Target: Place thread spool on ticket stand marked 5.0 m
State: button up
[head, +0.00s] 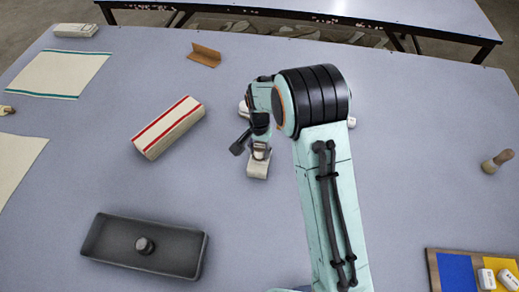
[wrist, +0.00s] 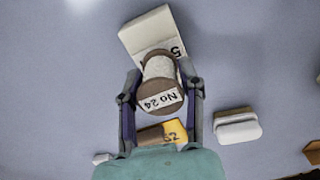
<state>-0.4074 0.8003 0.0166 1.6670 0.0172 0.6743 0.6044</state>
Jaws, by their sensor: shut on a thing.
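The thread spool (wrist: 158,70) has pale thread and brown ends; its near end bears a label reading "No 24". My gripper (wrist: 161,82) is shut on it, with one finger on each side. A cream ticket stand (wrist: 150,32) lies just beyond the spool in the wrist view. A "5" shows at its right edge; the rest of the marking is hidden by the spool. In the head view, a cream stand (head: 257,170) shows just below my gripper (head: 260,148). I cannot tell whether the spool touches the stand.
A yellow and brown piece (wrist: 174,131) and a white block (wrist: 237,127) lie near my gripper. A wooden-handled tool (head: 497,161) stands right. The table between is clear.

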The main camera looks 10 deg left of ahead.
aim_at(260, 146)
jog(key=shift+f, duration=0.55)
jog(key=shift+f, duration=0.1)
jog(key=o, duration=1)
notch_tip(260, 146, up, 12)
jog(key=shift+r, duration=0.15)
jog(key=s+d+r, duration=0.5)
jog(key=d+r, duration=0.1)
jog(key=s+d+n, duration=0.1)
jog(key=s+d, duration=0.2)
jog(key=s, duration=0.4)
jog(key=s+d+r+n, duration=0.1)
jog(key=s+d, duration=0.2)
jog(key=s, duration=0.4)
jog(key=s+d+r+n, duration=0.1)
jog(key=s+d, duration=0.2)
jog(key=s, duration=0.4)
jog(key=shift+d+y, duration=0.2)
jog(key=shift+y, duration=0.2)
